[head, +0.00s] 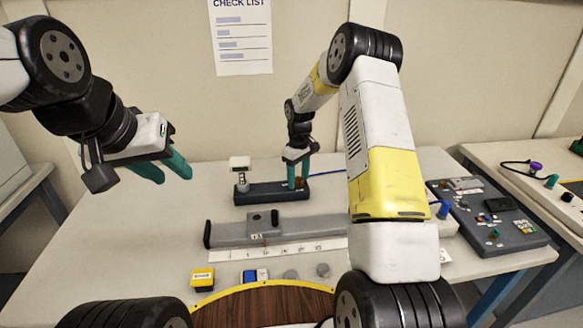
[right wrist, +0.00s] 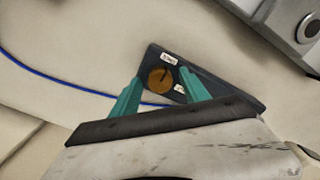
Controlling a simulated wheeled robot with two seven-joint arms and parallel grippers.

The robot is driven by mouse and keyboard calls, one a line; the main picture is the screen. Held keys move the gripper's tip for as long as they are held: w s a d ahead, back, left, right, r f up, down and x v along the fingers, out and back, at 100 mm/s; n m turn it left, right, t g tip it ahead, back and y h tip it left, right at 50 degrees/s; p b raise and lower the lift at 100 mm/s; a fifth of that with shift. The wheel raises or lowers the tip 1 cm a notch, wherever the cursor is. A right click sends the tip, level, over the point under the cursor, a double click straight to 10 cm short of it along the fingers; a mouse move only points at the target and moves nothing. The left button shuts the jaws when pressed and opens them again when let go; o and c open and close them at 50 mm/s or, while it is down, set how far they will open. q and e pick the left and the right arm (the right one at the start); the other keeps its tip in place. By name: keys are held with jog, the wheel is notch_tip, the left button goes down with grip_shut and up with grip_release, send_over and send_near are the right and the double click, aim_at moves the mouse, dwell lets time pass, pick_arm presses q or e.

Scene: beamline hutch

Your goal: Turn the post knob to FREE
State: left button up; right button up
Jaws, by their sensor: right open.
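The post knob (right wrist: 160,78) is a round orange-brown knob with a dark pointer line, on a dark grey base (right wrist: 235,95). Two small white labels sit by it; their text is too small to read. In the head view, the base (head: 265,193) lies on the table, with a short post and pale block (head: 240,164) at its left end. My right gripper (right wrist: 160,75) is open, its teal fingertips on either side of the knob; I cannot tell whether they touch it. My left gripper (head: 173,178) is open and empty, raised above the table's left side.
A long grey rail (head: 280,229) with a scale strip lies in front of the base. A yellow box (head: 202,277) and several small pieces stand near the front edge. A dark panel (head: 488,222) lies to the right. The table's left side is clear.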

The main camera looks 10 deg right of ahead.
aim_at(298, 178)
jog(key=shift+r, duration=3.9)
